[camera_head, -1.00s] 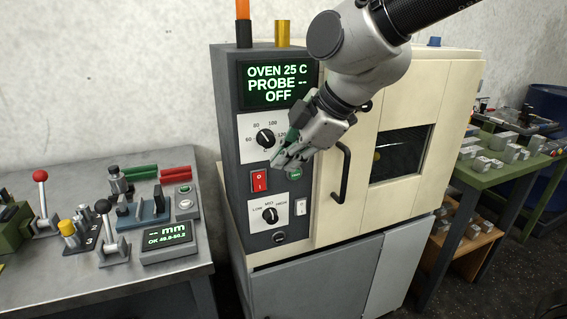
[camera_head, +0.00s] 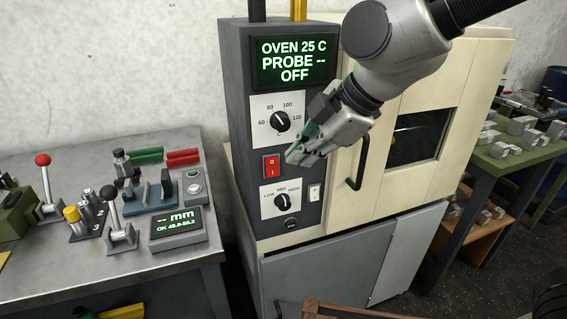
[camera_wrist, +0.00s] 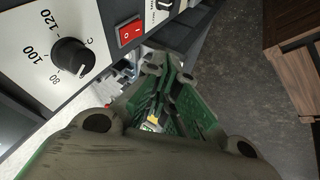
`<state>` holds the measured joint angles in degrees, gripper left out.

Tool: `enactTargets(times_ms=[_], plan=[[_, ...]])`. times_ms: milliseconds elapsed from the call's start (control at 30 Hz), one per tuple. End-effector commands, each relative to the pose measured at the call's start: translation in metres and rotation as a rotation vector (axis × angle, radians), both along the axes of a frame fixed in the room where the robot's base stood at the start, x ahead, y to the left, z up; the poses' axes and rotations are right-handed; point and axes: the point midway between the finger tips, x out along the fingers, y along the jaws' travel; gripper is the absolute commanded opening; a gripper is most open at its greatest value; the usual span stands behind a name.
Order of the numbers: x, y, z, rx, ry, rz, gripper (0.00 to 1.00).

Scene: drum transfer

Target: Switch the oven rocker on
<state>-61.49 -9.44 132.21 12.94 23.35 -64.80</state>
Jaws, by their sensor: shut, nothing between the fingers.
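The red oven rocker (camera_head: 271,166), marked O and I, sits on the dark control panel below the temperature dial (camera_head: 280,121). The oven display (camera_head: 293,61) reads OVEN 25 C, PROBE --, OFF. My gripper (camera_head: 294,157) is shut and empty, with its tips just right of the rocker in the head view. I cannot tell whether they touch the panel. In the wrist view, the rocker (camera_wrist: 130,33) shows at upper middle, clear of the fingers (camera_wrist: 168,75), beside the dial (camera_wrist: 72,56).
A lower mode dial (camera_head: 282,202) and a white switch (camera_head: 314,193) lie under the rocker. The oven door handle (camera_head: 358,163) stands out to the right. A bench (camera_head: 120,275) with levers and a gauge is at left; a green table (camera_head: 500,165) is at right.

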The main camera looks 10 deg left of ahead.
Motion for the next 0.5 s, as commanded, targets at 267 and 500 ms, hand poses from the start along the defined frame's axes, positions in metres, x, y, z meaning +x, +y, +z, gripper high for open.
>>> enactTargets(times_ms=[267,500], plan=[[0.009,0.025,-0.041,-0.006,0.003,0.000,0.00],[0.019,0.052,-0.082,-0.004,0.002,-0.001,0.00]])
